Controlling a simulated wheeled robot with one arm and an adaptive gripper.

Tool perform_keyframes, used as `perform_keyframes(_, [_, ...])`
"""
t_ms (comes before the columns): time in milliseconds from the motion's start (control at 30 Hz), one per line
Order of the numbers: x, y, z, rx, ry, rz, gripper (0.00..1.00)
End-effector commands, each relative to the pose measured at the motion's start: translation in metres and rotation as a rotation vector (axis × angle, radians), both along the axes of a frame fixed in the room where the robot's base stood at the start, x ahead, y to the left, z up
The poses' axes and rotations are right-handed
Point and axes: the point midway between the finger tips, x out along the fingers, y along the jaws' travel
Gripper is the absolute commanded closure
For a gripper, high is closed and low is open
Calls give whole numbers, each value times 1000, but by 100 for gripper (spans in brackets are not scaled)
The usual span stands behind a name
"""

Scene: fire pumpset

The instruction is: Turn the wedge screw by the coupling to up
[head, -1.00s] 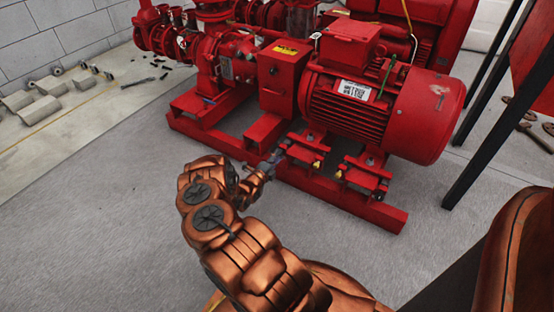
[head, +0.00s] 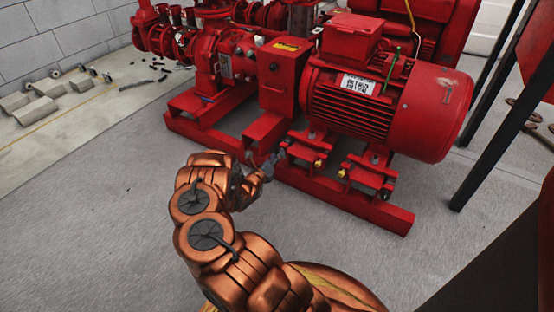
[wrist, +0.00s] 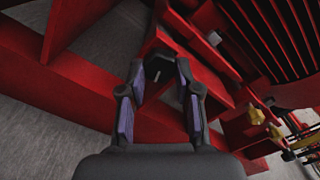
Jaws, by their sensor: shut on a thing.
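My gripper (head: 276,160) is at the front rail of the red pumpset base, below the red upright housing (head: 281,72) between pump and motor. In the wrist view my gripper's two fingers (wrist: 160,82) close around a dark block-like screw head (wrist: 160,66), which I take as the wedge screw by the coupling. It has a short pale mark on its face, slanting slightly. In the head view the screw is hidden by my gripper.
Yellow-tipped screws (wrist: 256,115) sit right of my gripper under the red motor (head: 365,98). A black stand leg (head: 490,120) is at the right. Grey floor (head: 100,200) is clear at the left; loose metal parts lie farther back.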

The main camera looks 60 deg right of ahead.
Motion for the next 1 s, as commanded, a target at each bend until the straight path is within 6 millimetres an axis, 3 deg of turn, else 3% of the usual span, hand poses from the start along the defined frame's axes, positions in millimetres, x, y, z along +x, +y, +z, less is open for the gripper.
perform_keyframes(400, [1,0,0,9,-175,2,100])
perform_keyframes(933, [1,0,0,9,-195,1,100])
perform_keyframes(967, [1,0,0,9,-194,1,64])
perform_keyframes(1000, [1,0,0,9,-194,1,60])
